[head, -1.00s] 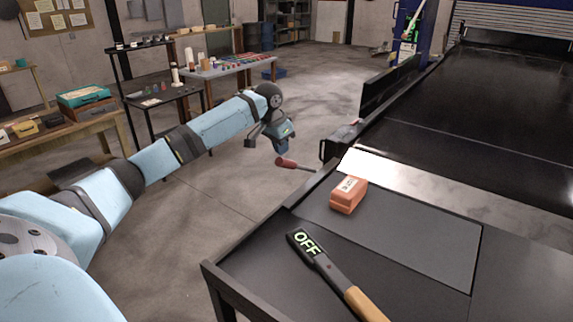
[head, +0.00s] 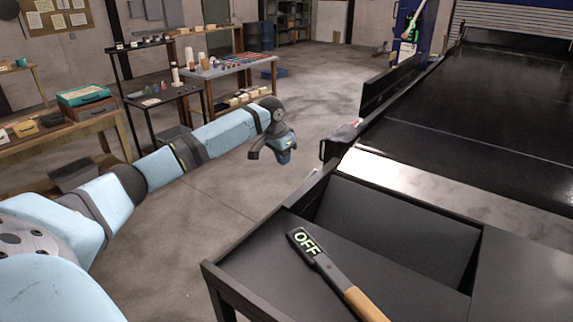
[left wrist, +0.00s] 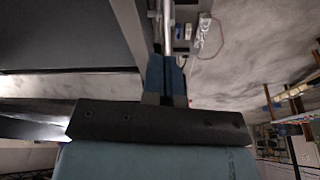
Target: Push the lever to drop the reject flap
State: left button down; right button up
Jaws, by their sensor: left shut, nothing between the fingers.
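The reject flap (head: 392,232) is a dark panel hanging sloped down inside an open hole in the table top. The lever's red knob does not show in the head view now. In the left wrist view a pale metal rod (left wrist: 168,32) runs away just beyond the fingertips; it may be the lever's shaft, and I cannot tell whether it touches them. My left gripper (head: 286,158) is shut and empty, pointing down, left of the table's far corner. Its blue fingers also show together in the left wrist view (left wrist: 166,78).
A detector wand (head: 330,270) reading OFF, with a wooden handle, lies on the near part of the table (head: 236,262). The black conveyor belt (head: 490,110) runs behind at the right. Floor around my left gripper is clear. Side tables stand further left.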

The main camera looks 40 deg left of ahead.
pick_arm(q)
jog(key=s, duration=0.1)
jog(key=s+r, duration=0.1)
jog(key=s, duration=0.1)
jog(key=shift+a, duration=0.2)
jog(key=shift+w+r, duration=0.1)
jog(key=shift+r, duration=0.05)
jog(key=b+v, duration=0.2)
jog(key=v, duration=1.1)
jog(key=shift+s+r, duration=0.25)
jog(key=shift+r, duration=0.05)
dwell(0.8)
